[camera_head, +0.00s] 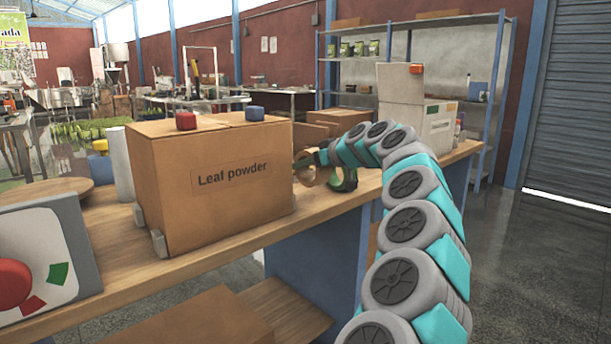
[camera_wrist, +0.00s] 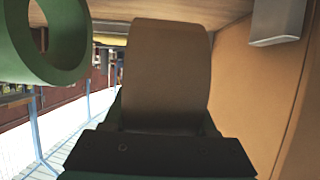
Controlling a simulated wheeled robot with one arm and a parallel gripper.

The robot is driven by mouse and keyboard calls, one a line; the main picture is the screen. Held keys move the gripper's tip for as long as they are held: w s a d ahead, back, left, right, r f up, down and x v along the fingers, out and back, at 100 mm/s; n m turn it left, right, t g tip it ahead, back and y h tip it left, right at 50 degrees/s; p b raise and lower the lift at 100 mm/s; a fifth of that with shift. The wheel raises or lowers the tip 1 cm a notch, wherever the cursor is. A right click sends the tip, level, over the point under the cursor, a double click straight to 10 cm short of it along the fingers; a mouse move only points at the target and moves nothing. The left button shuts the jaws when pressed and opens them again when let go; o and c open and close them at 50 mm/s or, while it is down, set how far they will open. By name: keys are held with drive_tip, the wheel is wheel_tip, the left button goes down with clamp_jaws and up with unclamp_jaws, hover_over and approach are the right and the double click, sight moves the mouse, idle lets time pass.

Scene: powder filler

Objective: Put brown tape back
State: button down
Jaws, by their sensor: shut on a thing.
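The brown tape (camera_head: 309,178) is in my gripper (camera_head: 313,162), beside the right end of the cardboard box in the head view. In the wrist view the brown tape (camera_wrist: 165,70) fills the middle, in front of the dark gripper body (camera_wrist: 160,155). My gripper is shut on it; the fingertips are mostly hidden by the tape. A green ring, looking like a green tape roll (camera_head: 346,181), is just right of the brown tape, over the workbench (camera_head: 240,230). The green ring (camera_wrist: 82,62) also shows at the upper left of the wrist view.
A large cardboard box labelled "Leaf powder" (camera_head: 230,200) stands close left of my gripper, with a red object (camera_head: 186,121) and a blue object (camera_head: 254,113) on top. A white machine (camera_head: 440,130) stands farther along the bench. A grey control panel (camera_head: 70,240) is at left.

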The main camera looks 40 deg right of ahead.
sight(327, 170)
drive_tip(key=shift+w+f, duration=0.1)
drive_tip(key=shift+f, duration=1.7)
drive_tip(key=shift+f, duration=0.2)
drive_tip(key=shift+c, duration=1)
unclamp_jaws()
drive_tip(key=shift+r, duration=0.15)
drive_tip(key=shift+r, duration=0.15)
drive_tip(key=b+v, duration=0.1)
drive_tip(key=v, duration=1.1)
drive_tip(key=shift+b, duration=0.3)
